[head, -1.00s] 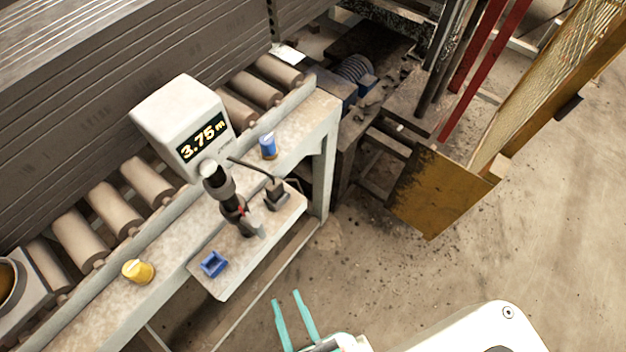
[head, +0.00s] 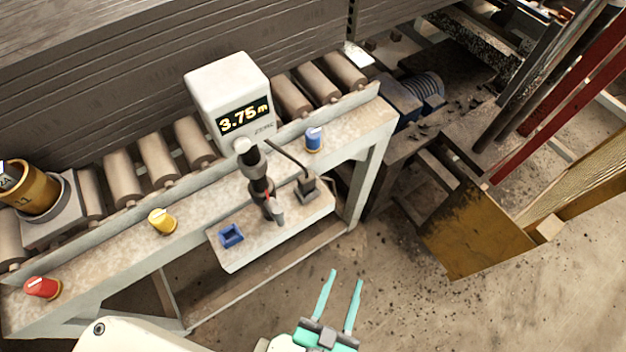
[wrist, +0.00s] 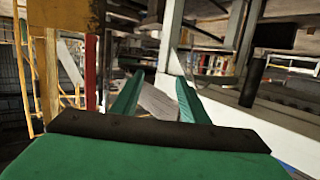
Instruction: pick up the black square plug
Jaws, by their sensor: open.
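The black square plug (head: 306,188) appears as a small dark block with a thin black cable or rod rising from it to the upper left. It stands on the small shelf (head: 244,251) at the front of the roller bench, near the shelf's right end. An open blue square box (head: 231,235) sits at the shelf's left part. My gripper (head: 346,277) is open and empty, in front of the shelf and apart from the plug. Its two teal fingers also show in the wrist view (wrist: 156,95), with nothing between them. I cannot make out the plug surely in the wrist view.
A dark upright device (head: 262,190) stands left of the plug, under a white display box (head: 228,95) reading 3.75 m. Blue (head: 313,138), yellow (head: 162,221) and red (head: 42,288) knobs line the bench. A rusty yellow panel (head: 470,235) stands right; floor before the shelf is clear.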

